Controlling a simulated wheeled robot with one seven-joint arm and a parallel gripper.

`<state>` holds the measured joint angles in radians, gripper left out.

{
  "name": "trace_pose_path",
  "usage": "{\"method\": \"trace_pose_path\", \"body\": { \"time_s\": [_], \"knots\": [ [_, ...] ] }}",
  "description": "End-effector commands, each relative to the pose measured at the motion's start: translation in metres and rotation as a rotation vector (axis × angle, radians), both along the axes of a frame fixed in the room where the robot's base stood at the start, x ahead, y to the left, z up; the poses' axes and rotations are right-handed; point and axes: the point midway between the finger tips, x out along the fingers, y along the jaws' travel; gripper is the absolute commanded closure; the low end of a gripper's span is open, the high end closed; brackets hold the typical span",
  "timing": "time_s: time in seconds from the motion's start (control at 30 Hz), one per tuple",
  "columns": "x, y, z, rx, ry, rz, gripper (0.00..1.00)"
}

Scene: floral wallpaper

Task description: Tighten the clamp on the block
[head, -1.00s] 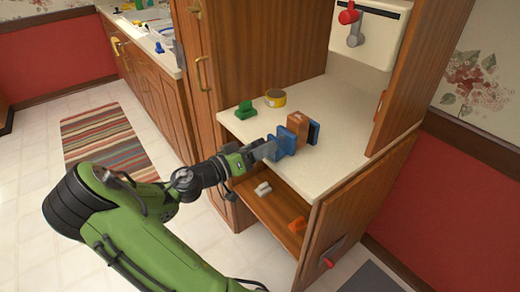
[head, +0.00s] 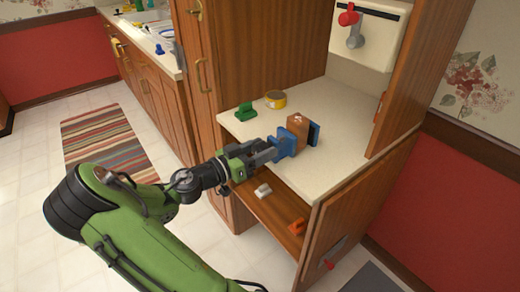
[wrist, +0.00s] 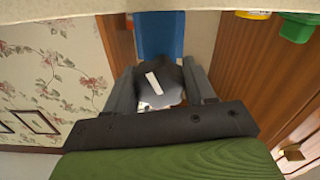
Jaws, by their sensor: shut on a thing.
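The clamp has a blue jaw (head: 287,143) on the left of the brown wooden block (head: 298,130) and a dark blue jaw (head: 314,132) on its right. Both look close against the block, but I cannot tell how tightly. They stand near the front edge of the counter. My gripper (head: 272,152) reaches in from the left in line with the clamp. In the wrist view its two fingers are shut on a dark grey knob (wrist: 158,84) with a white mark, in front of the blue jaw (wrist: 160,35). The fingers partly hide the knob in the head view.
A yellow tape roll (head: 275,99) and a green clamp-like thing (head: 244,112) stand on the counter (head: 340,150) behind. A white thing (head: 263,190) and an orange thing (head: 298,226) lie on the lower shelf (head: 282,213).

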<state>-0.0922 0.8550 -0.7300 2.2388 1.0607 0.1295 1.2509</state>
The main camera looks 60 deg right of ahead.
Motion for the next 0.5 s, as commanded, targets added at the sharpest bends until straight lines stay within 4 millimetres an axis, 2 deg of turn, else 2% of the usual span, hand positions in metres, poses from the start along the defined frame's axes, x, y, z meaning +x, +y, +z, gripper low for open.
{"method": "trace_pose_path", "body": {
  "time_s": [0.17, 0.2, 0.33, 0.5],
  "knots": [
    [-0.0002, 0.0010, -0.0047, 0.014, 0.002, -0.001, 0.76],
    [-0.0002, 0.0010, -0.0047, 0.014, 0.002, -0.002, 0.43],
    [-0.0001, 0.0007, -0.0036, 0.011, 0.002, -0.001, 0.23],
    [0.0000, 0.0003, -0.0023, 0.008, 0.002, 0.000, 0.21]
  ]
}}
